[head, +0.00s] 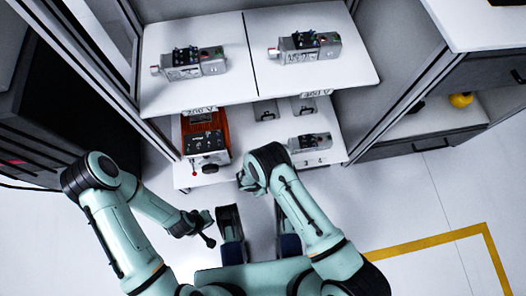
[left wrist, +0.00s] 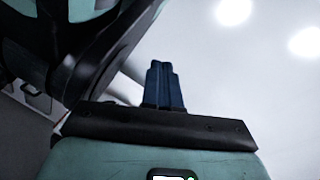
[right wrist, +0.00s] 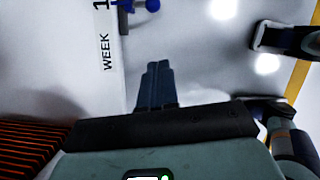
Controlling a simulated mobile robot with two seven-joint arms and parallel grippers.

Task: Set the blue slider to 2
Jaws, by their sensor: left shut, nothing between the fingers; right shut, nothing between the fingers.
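In the right wrist view, a blue handle with a ball end (right wrist: 138,9), likely the blue slider, is at the top edge, beside the printed 1. The word WEEK (right wrist: 106,52) is printed next to it on a white strip. My right gripper (right wrist: 157,64) is shut and empty, apart from the handle, which lies beyond its fingertips.
A control box with orange-red sides (head: 219,120) stands left on the lower shelf (head: 262,139); its ribbed side is close to my right gripper. A grey device (head: 310,141) is at right. The upper shelf (head: 240,88) carries two grey devices. The floor in front is open.

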